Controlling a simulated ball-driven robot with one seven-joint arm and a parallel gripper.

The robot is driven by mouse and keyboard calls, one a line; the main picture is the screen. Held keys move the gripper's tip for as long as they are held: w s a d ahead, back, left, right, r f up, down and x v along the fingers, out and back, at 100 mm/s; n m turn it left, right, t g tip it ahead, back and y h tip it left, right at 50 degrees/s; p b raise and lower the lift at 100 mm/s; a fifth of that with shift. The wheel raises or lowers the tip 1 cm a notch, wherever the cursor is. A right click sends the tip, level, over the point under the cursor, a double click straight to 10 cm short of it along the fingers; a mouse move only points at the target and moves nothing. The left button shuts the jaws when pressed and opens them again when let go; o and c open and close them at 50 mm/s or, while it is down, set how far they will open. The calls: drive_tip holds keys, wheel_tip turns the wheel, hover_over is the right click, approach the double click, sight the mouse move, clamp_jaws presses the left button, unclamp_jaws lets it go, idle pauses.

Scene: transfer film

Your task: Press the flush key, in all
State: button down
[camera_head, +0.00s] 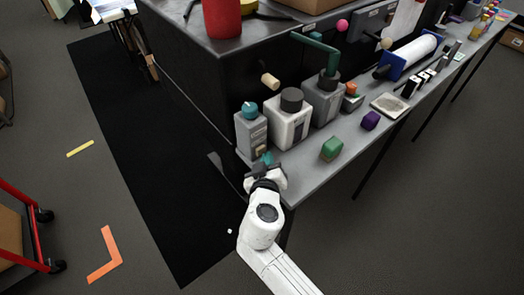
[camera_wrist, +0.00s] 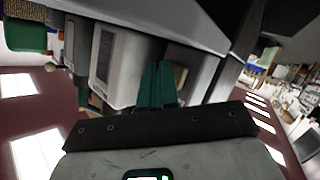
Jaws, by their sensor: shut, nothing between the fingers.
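My gripper (camera_head: 265,158) is at the near left corner of the bench, its teal fingers closed together and empty. The fingers point at the lower front of a small grey unit (camera_head: 250,133) with a teal knob on top. A tan piece (camera_head: 261,150) sits low on that unit, just beyond the fingertips; it may be the flush key, but I can read no label. In the wrist view, the shut fingers (camera_wrist: 157,85) stand in front of grey housings, with a tan textured patch (camera_wrist: 180,75) beside them. I cannot tell whether the fingertips touch it.
A grey unit with a dark cap (camera_head: 290,122) and another with a teal pipe (camera_head: 323,98) stand to the right. Open floor lies left, with a red cart (camera_head: 25,200).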

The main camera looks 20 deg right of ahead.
drive_tip(key=shift+w+a+b, duration=0.15)
drive_tip(key=shift+w+b, duration=0.15)
drive_tip(key=shift+w, duration=0.15)
idle(0.4)
drive_tip(key=shift+s, duration=0.1)
drive_tip(key=shift+s+d, duration=0.25)
drive_tip(key=shift+s, duration=0.55)
drive_tip(key=shift+s+d, duration=0.25)
drive_tip(key=shift+s, duration=0.55)
drive_tip(key=shift+s+d, duration=0.3)
drive_tip(key=shift+s, duration=0.45)
drive_tip(key=shift+s+d, duration=0.25)
drive_tip(key=shift+s, duration=0.55)
